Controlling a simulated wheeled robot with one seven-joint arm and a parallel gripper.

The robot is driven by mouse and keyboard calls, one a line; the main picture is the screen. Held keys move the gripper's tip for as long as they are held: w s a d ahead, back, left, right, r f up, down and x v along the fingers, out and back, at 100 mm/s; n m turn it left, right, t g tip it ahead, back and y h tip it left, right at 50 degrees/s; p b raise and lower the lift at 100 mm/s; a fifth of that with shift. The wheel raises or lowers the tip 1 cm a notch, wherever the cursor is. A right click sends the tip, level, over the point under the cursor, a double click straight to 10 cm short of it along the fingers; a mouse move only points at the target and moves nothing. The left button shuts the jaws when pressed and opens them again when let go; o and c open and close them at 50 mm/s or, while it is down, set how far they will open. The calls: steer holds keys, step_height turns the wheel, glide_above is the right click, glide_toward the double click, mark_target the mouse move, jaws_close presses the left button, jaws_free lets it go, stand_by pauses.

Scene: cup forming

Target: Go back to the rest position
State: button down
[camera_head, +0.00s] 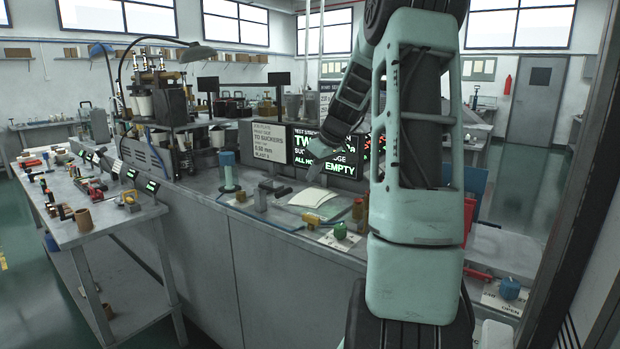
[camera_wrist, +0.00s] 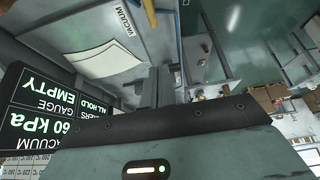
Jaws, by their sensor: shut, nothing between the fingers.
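My gripper (camera_wrist: 157,78) shows in the wrist view as two dark fingers close together, with nothing visible between them. In the head view my arm reaches over the bench from the right, and its far end (camera_head: 316,172) is in front of the dark display (camera_head: 340,168) reading EMPTY. It is above and apart from the pale flat sheets (camera_head: 314,197) on the bench. The sheets also show in the wrist view (camera_wrist: 110,48), to the left of the fingers. My arm hides part of the display and of the bench's right side.
A blue-topped cylinder (camera_head: 228,165), a grey clamp-like fixture (camera_head: 262,197), a yellow item (camera_head: 311,221) and a green knob (camera_head: 340,230) stand on the bench (camera_head: 275,240). A side table (camera_head: 95,225) with small tools is at the left. Dark machinery (camera_head: 165,100) rises at the back left.

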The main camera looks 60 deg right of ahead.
stand_by(0.8)
steer(key=w+a+f+n+g+y, duration=0.1)
steer(key=w+a, duration=0.3)
steer(key=a, duration=0.6)
steer(key=w+a+f+n+y, duration=0.1)
steer(key=w+a, duration=0.3)
steer(key=a, duration=0.5)
steer(key=s+a+f+n+g, duration=0.2)
steer(key=a, duration=1.5)
steer(key=s+a+f+n+g, duration=0.1)
steer(key=s+a, duration=0.4)
steer(key=a, duration=0.3)
steer(key=s+a+f+n+g, duration=0.1)
steer(key=s+a+n, duration=0.1)
steer(key=s+a, duration=0.5)
steer(key=s+a+f+n, duration=0.1)
steer(key=s+a+f, duration=0.1)
steer(key=s+a, duration=0.4)
steer(key=s, duration=0.5)
steer(key=shift+a+f+n+g+h, duration=0.2)
steer(key=shift+f+n+g+h, duration=0.1)
steer(key=shift+n+h, duration=0.1)
